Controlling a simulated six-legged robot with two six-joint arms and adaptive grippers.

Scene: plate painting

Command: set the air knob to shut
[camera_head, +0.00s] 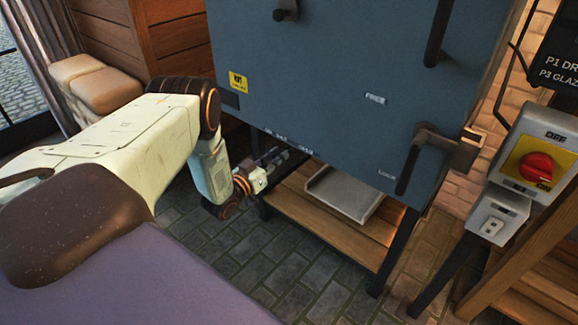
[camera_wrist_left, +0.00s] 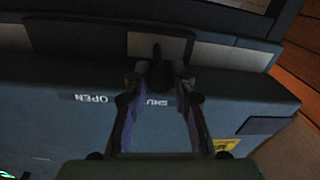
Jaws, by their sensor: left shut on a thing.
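The air knob (camera_wrist_left: 158,72) is a small dark knob at the lower edge of the blue kiln (camera_head: 320,75). In the left wrist view, a SHUT label (camera_wrist_left: 158,101) lies by it between my fingers, and an OPEN label (camera_wrist_left: 90,98) is farther left. A thin dark part of the knob points up in that view. My left gripper (camera_head: 284,155) is under the kiln's front edge, its fingers closed on the knob; it also shows in the left wrist view (camera_wrist_left: 158,82). In the head view the knob is hidden. My right gripper is in neither view.
The kiln's door handle (camera_head: 412,160) sticks out at the right. A wooden shelf (camera_head: 330,215) with a grey tray (camera_head: 345,192) is below the kiln. A switch box with a red knob (camera_head: 536,168) stands far right. Paved floor (camera_head: 260,270) lies in front.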

